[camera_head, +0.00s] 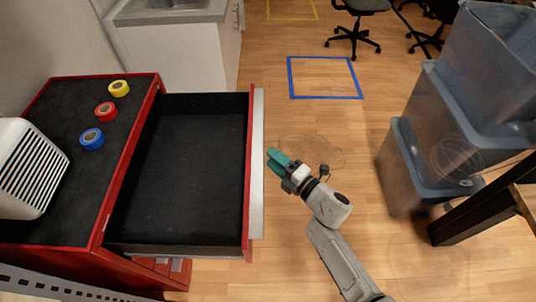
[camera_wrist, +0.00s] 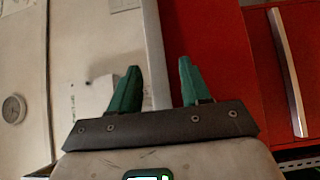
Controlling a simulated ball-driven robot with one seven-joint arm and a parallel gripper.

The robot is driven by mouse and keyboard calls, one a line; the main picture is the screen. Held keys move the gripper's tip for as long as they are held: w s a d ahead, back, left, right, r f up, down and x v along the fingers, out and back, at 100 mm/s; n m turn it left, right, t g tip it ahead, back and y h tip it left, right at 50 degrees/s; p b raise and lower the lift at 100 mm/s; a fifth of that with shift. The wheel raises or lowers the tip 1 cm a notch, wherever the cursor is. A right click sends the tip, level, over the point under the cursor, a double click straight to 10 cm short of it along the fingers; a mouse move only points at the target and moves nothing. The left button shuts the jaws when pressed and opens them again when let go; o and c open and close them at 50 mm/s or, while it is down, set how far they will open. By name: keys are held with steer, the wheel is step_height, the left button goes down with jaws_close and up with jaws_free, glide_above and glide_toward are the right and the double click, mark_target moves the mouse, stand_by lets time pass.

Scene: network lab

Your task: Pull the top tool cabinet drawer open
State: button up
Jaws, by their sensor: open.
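The red tool cabinet (camera_head: 45,235) stands at the left with a black top. Its top drawer (camera_head: 185,165) is pulled far out to the right, and its black inside is empty. A long silver handle strip (camera_head: 257,165) runs along the drawer's red front. My gripper (camera_head: 276,158), with green fingers, is just right of this strip, apart from it as far as I can tell. A red front with a silver handle (camera_wrist: 287,70) shows there at the right.
Yellow (camera_head: 119,88), red (camera_head: 105,111) and blue (camera_head: 92,139) tape rolls and a white device (camera_head: 28,168) sit on the cabinet. Stacked grey bins (camera_head: 440,140) and a dark table leg (camera_head: 470,220) stand at the right.

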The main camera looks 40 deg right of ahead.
steer(key=s+d, duration=0.1)
steer(key=s, duration=0.6)
steer(key=shift+b, duration=0.4)
steer(key=shift+d, duration=0.15)
